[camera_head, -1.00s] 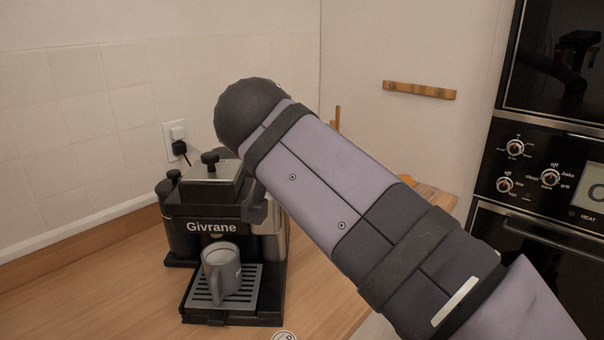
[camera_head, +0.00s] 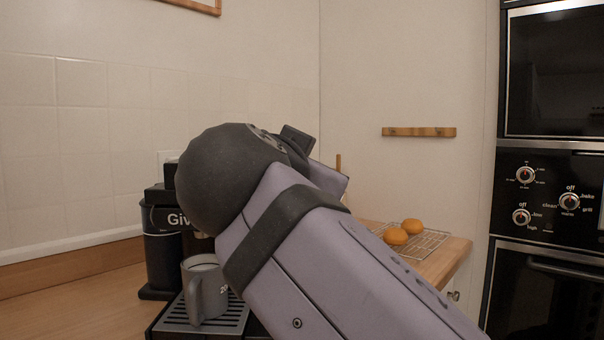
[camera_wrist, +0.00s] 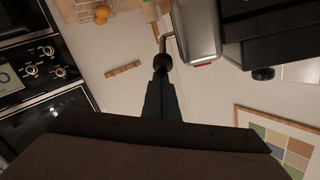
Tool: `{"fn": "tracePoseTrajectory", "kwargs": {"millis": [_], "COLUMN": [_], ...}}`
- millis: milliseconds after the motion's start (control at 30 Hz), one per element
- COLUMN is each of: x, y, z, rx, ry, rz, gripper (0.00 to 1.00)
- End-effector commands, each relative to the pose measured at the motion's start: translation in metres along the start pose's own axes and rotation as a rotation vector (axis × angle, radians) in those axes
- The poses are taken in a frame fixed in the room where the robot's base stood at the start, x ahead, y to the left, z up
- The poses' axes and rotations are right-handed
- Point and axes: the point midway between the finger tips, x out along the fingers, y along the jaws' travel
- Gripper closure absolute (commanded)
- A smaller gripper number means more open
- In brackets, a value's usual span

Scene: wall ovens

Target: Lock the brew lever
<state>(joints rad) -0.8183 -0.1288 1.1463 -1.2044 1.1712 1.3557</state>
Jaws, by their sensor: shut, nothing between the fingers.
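The black and silver coffee machine (camera_head: 165,219) stands at the left in the head view, largely covered by my arm. In the wrist view its metal side (camera_wrist: 197,28) is at the top. The brew lever (camera_wrist: 162,62), a thin rod with a round black knob, shows beside that metal side. My gripper (camera_wrist: 161,78) is shut and empty, with its fingertips right at the knob. I cannot tell whether they touch it. The lever and fingertips are hidden behind my arm in the head view. A grey mug (camera_head: 204,291) stands upright on the drip tray (camera_head: 232,318).
A wire rack (camera_head: 428,242) with round buns (camera_head: 396,236) is on the counter at the right. Wall ovens (camera_head: 550,205) stand further right. A wooden rail (camera_head: 419,132) is on the wall. A framed picture (camera_wrist: 278,139) shows in the wrist view.

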Motion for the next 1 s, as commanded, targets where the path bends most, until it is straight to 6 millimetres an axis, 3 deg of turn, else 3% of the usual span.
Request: {"fn": "tracePoseTrajectory", "kwargs": {"millis": [33,100,1000], "x": [-0.0004,-0.002,-0.0087], "y": [0.0048,0.0057,0.0082], "z": [0.0129,0.0148,0.0173], "rx": [0.004,0.008,0.029], "ry": [0.017,0.044,0.176], "rz": [-0.011,-0.025,-0.087], "gripper": [1.0,1.0,1.0]}}
